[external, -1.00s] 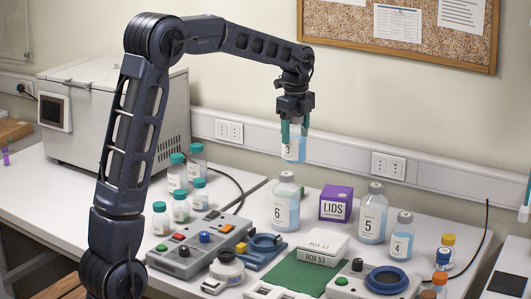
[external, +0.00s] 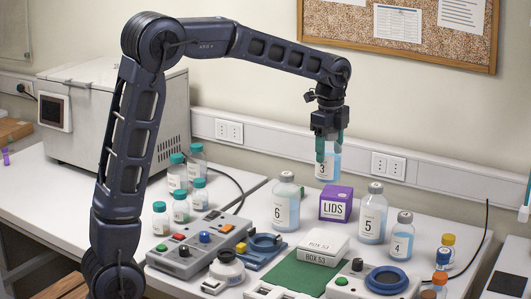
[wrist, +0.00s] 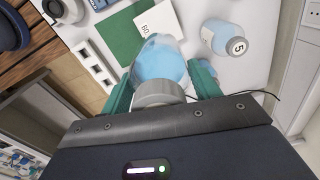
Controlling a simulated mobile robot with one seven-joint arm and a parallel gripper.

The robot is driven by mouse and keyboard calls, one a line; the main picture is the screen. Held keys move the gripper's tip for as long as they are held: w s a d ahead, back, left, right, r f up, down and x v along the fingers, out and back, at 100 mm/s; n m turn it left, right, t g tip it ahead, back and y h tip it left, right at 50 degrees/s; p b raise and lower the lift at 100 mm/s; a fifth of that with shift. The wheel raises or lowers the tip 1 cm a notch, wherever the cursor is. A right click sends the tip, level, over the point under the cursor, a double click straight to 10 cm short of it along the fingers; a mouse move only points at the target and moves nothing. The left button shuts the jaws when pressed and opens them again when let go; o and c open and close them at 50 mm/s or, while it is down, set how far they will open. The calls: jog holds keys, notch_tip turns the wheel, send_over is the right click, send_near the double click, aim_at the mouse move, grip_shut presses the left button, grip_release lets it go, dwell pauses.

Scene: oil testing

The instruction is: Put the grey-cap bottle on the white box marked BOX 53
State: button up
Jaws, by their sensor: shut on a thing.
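My gripper (external: 329,150) is shut on a grey-cap bottle (external: 327,171) labelled 3 with blue liquid. It holds the bottle upright in the air above the back of the table. In the wrist view, the bottle's grey cap (wrist: 158,93) sits between the green fingers, with blue liquid (wrist: 158,62) beyond it. The white box marked BOX 53 (external: 322,244) stands on the table lower in the external view, at the back edge of a green mat. The box top (wrist: 150,22) is partly hidden by the held bottle in the wrist view.
Grey-cap bottles 6 (external: 286,208), 5 (external: 372,220) and 4 (external: 402,240) stand around the box. A purple LIDS box (external: 336,204) stands behind it. A blue-ringed device (external: 387,280) is in front right. The green mat (external: 292,277) is partly clear.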

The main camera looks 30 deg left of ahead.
notch_tip(320, 180, down, 18)
jog(key=shift+r, duration=0.1)
dwell(0.5)
jog(key=o, duration=1.3)
